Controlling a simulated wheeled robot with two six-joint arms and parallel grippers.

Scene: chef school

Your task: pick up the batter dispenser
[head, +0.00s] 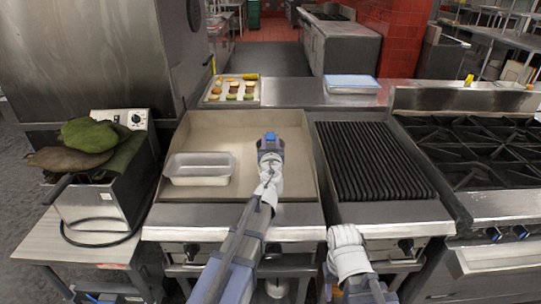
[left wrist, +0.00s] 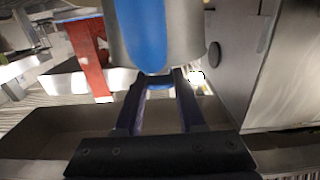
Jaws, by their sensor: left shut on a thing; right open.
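The batter dispenser shows in the left wrist view as a grey metallic body with a blue stripe (left wrist: 150,35). Its upper part is cut off by the frame edge. My left gripper (left wrist: 160,80) is shut on it, with the fingers at its lower edge. In the head view, my left gripper (head: 270,155) is over the griddle, and a small grey and blue part of the dispenser (head: 270,137) shows at its tip. My right gripper (head: 347,238) is open at the front edge between griddle and grill; its fingers are hard to make out.
A pale rectangular pan (head: 198,178) stands on the griddle (head: 225,125) left of my left arm. A ribbed grill (head: 372,160) and burner stove (head: 480,145) lie to the right. A food tray (head: 232,103) and a blue-white tray (head: 352,84) sit on the back counter.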

